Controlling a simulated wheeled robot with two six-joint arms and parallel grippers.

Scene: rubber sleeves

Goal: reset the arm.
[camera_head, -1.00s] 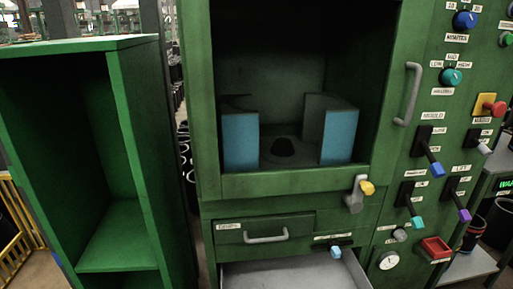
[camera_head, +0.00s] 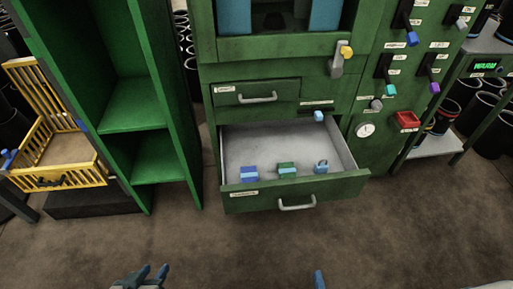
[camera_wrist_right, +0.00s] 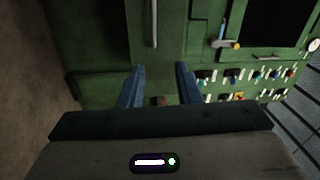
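Of my right gripper only a blue fingertip (camera_head: 320,280) shows at the bottom edge of the head view. In the right wrist view, my right gripper (camera_wrist_right: 160,72) has its two blue fingers apart and empty, with the green machine (camera_wrist_right: 110,40) beyond. Both grippers appear low in the head view, in front of the machine's pulled-out drawer (camera_head: 330,187). The arm links are out of view.
The open drawer holds a blue block (camera_head: 249,174), a green-and-blue block (camera_head: 287,170) and a small blue padlock-like piece (camera_head: 321,167). A green shelf (camera_head: 140,110) stands left of the machine, with a yellow crate (camera_head: 50,180) further left. The floor (camera_head: 230,245) in front is clear.

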